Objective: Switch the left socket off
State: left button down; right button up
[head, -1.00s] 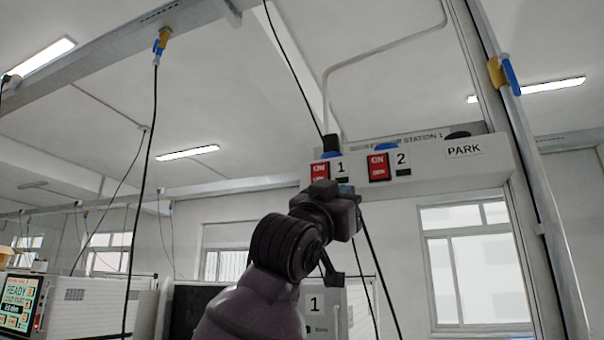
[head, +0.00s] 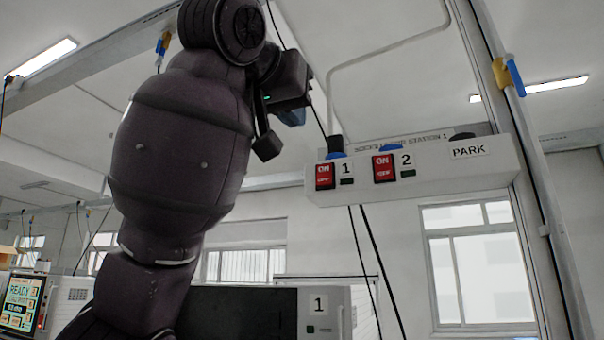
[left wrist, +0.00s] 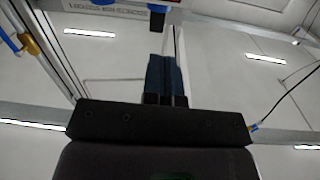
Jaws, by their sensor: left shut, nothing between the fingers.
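The left socket, number 1, is on the front of a white socket box (head: 450,172) on the wall. Its red switch (head: 325,176) shows ON on its upper half. A dark plug (head: 335,145) stands in the blue socket above it. The right socket's red switch (head: 384,168), beside label 2, also shows ON. My left gripper (head: 293,116) is up and left of the box, apart from it, and partly hidden by its own wrist. In the left wrist view its blue-grey fingers (left wrist: 166,78) are together and empty. My right gripper is not in view.
A black cable hangs past the box's left end, and more cables hang below it. A PARK label (head: 468,152) is at the box's right. A metal post (head: 535,175) stands right of the box. A machine with a screen (head: 20,303) is at lower left.

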pick_arm(q)
jog(key=shift+a+f+n+g+y, duration=0.2)
jog(key=shift+f+n+g+y, duration=0.15)
jog(key=shift+f, duration=0.2)
jog(key=shift+a+f+n+g+y, duration=0.15)
jog(key=shift+f+n+g+y, duration=0.15)
jog(key=shift+f, duration=0.25)
jog(key=p, duration=0.2)
send_near(323, 179)
jog(key=p+x, duration=0.2)
jog(key=x, duration=0.5)
jog(key=shift+w, duration=0.3)
